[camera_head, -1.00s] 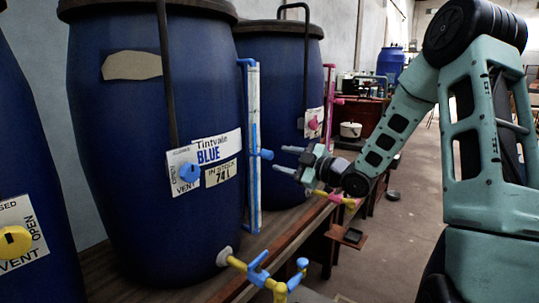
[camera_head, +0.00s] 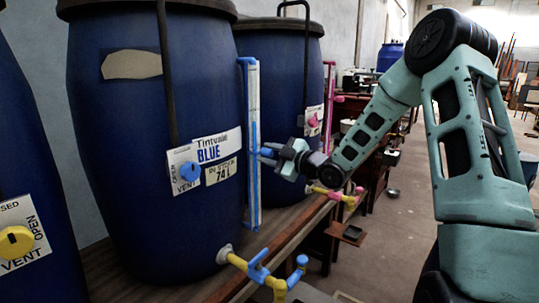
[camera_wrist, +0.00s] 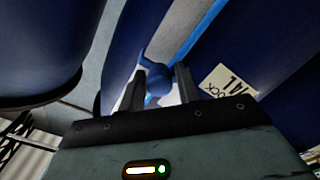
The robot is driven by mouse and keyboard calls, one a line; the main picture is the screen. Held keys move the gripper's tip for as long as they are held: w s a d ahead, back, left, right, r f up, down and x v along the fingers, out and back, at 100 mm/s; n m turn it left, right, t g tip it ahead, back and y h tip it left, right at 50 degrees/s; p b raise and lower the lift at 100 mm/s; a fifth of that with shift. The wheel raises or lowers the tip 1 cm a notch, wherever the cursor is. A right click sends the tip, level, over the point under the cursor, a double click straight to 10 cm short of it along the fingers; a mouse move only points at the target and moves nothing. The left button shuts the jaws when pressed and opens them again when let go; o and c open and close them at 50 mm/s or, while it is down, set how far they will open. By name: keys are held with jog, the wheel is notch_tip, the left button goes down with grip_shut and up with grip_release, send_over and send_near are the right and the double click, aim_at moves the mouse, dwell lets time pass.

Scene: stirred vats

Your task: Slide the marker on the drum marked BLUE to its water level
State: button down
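The drum marked BLUE (camera_head: 110,140) is a large dark blue barrel with a white "Tintvale BLUE" label (camera_head: 217,147). On its right side stands an upright pale sight tube (camera_head: 253,85) with blue fittings. A blue column in the tube reaches up above the marker's height. The blue marker (camera_head: 266,152) sticks out from the tube about midway up; its round knob also shows in the wrist view (camera_wrist: 158,84). My gripper (camera_head: 272,154) is open, with one finger on each side of the knob. Contact with the knob cannot be made out.
The drum's yellow tap (camera_head: 262,275) with blue handles sticks out below. A second blue drum (camera_head: 285,80) with pink fittings stands behind to the right, and another with a yellow vent knob (camera_head: 14,241) at left.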

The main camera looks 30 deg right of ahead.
jog(key=p, duration=0.5)
send_near(254, 121)
jog(key=x, duration=0.4)
jog(key=shift+w+r, duration=0.15)
jog(key=shift+w, duration=0.1)
jog(key=shift+b, duration=0.3)
jog(key=c, duration=1.2)
grip_release()
jog(key=b+v, duration=0.2)
jog(key=v, duration=1.5)
jog(key=shift+s, duration=0.2)
